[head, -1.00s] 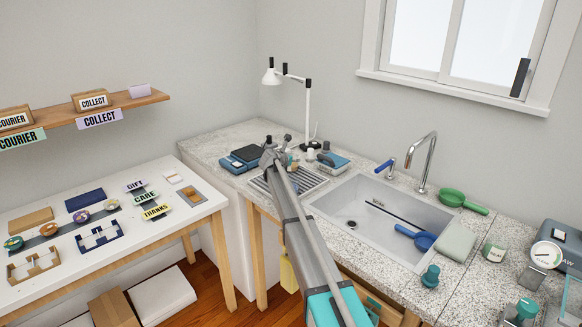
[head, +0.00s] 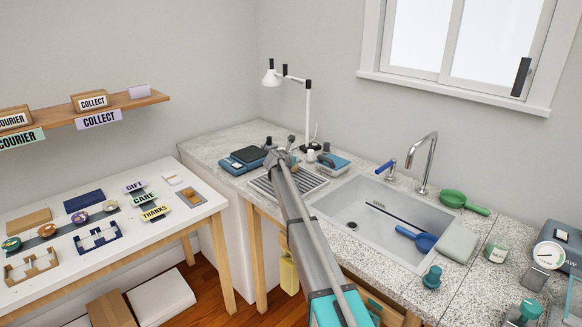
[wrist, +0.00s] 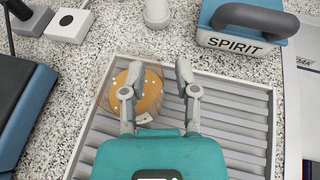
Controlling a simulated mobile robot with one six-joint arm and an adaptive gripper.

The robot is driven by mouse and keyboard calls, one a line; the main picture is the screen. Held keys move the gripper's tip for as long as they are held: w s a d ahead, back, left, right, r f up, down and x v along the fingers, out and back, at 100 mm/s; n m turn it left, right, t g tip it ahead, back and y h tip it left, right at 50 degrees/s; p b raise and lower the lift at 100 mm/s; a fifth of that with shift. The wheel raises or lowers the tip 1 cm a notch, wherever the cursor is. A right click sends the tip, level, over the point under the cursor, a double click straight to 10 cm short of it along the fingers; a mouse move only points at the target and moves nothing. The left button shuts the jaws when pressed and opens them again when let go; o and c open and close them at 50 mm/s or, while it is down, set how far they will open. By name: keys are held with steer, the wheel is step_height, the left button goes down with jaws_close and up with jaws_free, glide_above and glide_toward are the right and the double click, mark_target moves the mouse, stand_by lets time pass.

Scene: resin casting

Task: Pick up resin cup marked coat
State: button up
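A clear cup with amber contents and pale specks (wrist: 150,88) stands on the grey slatted rack (wrist: 235,118) in the wrist view. No marking that reads coat is legible on it. My gripper (wrist: 158,71) is open, with its two fingers apart above the rack. The left finger overlaps the cup in the picture, and the right finger is to the right of it. I cannot tell whether either finger touches the cup.
A blue block labelled SPIRIT (wrist: 248,40) with a dark handle stands behind the rack to the right. A blue and dark device (wrist: 30,80) is close on the left. A white cylinder (wrist: 157,12) is behind. The sink (head: 345,205) lies right of the rack.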

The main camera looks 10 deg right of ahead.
jaws_close()
steer(key=shift+r+p, duration=0.35)
stand_by(0.4)
steer(key=shift+r+p, duration=1.4)
steer(key=s+a+r+p, duration=0.5)
steer(key=s+r+p, duration=0.4)
steer(key=s, duration=0.3)
steer(key=shift+s+a+r, duration=0.2)
steer(key=shift+a, duration=0.15)
steer(key=shift+s+a, duration=0.1)
steer(key=shift+s, duration=0.05)
stand_by(0.6)
